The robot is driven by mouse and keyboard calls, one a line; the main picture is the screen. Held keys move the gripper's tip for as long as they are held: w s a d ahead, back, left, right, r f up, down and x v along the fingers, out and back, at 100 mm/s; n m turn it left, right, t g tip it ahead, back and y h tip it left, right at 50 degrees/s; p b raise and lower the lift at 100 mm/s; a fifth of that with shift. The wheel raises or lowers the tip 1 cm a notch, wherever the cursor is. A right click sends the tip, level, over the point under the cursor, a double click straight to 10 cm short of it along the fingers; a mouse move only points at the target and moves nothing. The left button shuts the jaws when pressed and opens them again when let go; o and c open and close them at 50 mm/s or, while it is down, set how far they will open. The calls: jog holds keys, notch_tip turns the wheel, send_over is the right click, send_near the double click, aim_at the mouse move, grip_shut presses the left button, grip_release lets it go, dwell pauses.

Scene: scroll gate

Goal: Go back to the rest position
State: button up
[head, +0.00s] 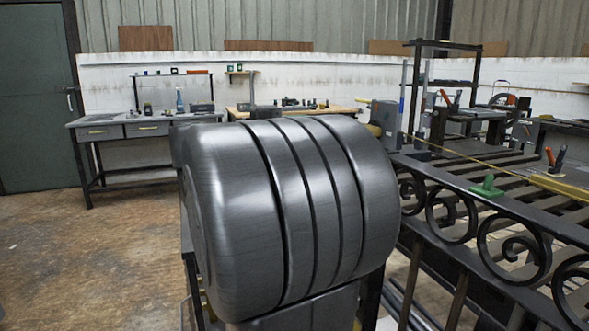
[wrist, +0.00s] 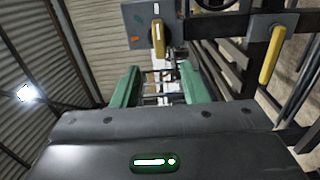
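My gripper (wrist: 158,86) shows in the wrist view with its two green fingers wide apart and nothing between them. A small green light glows on its dark body. The gripper does not show in the head view. The scroll gate (head: 478,192) lies on a bench at the right of the head view, with a row of dark curled scrolls along its near edge. A green piece (head: 487,186) sits on its near bar. My gripper is apart from everything I can see.
A large grey grooved body close to the camera blocks the middle of the head view. A grey workbench (head: 140,127) stands by the back wall. Open floor (head: 90,250) lies at left. In the wrist view, a grey box with a yellow handle (wrist: 158,38) is beyond the fingers.

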jog(key=b+x, duration=0.1)
jog(key=x, duration=1.1)
